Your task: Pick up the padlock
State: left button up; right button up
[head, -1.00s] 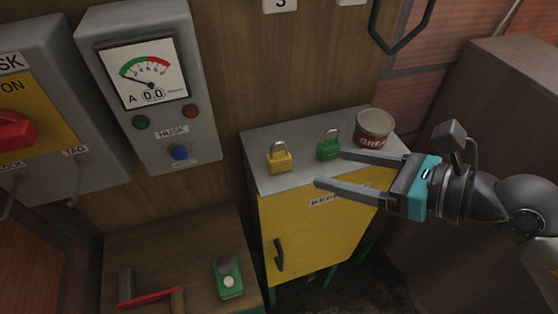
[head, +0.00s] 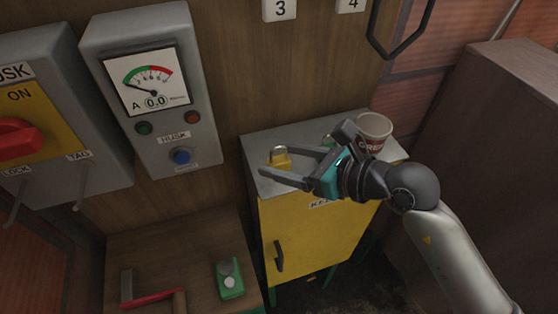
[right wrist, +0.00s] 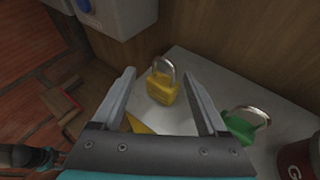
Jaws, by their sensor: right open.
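A yellow padlock (head: 280,158) with a silver shackle stands on the grey top of the yellow cabinet. It also shows in the right wrist view (right wrist: 162,86), ahead of and between my open fingers.
A grease can (head: 374,132) stands at the right of the cabinet top (head: 262,140). Panel boxes (head: 160,90) hang on the wall at left. A lower bench (head: 190,260) holds a red-handled tool and a green device (head: 230,280). A brown box (head: 500,130) is at right.

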jog(key=shift+x, duration=1.35)
grip_shut()
